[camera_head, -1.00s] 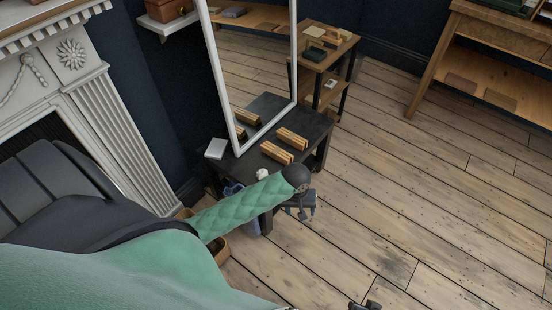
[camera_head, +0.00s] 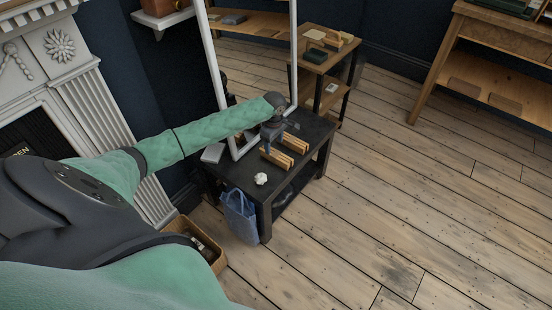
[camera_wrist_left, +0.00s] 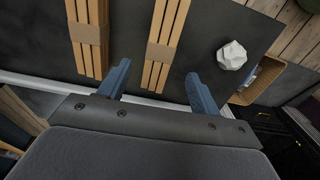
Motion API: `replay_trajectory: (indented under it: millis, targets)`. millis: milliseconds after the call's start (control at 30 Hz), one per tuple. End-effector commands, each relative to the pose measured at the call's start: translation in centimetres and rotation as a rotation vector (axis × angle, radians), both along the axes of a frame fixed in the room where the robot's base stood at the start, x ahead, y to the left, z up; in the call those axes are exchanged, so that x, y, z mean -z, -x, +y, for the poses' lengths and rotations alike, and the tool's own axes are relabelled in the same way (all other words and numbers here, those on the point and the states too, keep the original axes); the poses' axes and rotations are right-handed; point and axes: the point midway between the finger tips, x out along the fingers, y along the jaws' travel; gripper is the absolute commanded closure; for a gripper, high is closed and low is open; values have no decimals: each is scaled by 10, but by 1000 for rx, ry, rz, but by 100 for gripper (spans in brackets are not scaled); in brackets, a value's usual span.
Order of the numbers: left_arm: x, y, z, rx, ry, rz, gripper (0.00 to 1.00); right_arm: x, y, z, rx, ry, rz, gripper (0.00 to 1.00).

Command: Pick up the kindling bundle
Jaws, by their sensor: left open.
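Two kindling bundles lie side by side on the dark table (camera_head: 240,178). Each is several pale wooden sticks with a brown band. The one nearer the middle (camera_head: 293,143) and the one nearer the front (camera_head: 277,157) are partly behind my left gripper (camera_head: 267,139) in the head view. In the left wrist view, one bundle (camera_wrist_left: 164,40) has its near end between the open, empty fingers of my left gripper (camera_wrist_left: 157,75), apart from both fingers. The other bundle (camera_wrist_left: 90,35) lies to the left, outside the fingers. My right gripper is not in view.
A tall white-framed panel (camera_head: 215,70), apparently a mirror, stands at the table's back, close to my left arm. A small white faceted object (camera_head: 261,179) sits near the front edge. A blue bag (camera_head: 240,212) hangs below; a basket (camera_head: 215,262) is on the floor. Floor rightward is clear.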

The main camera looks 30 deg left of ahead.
Motion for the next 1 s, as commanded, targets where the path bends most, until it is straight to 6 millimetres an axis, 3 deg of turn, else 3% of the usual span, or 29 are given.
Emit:
replay_trajectory:
  millis: [267,600,833,867,1000]
  targets:
    - [21,0,0,2,0,1,36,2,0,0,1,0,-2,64]
    - [62,-2,3,3,-1,2,36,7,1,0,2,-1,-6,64]
    - [65,-2,3,3,-1,0,36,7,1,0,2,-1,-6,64]
    - [65,-2,3,4,-1,0,38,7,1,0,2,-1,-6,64]
    - [65,-2,3,4,-1,0,66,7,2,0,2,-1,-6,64]
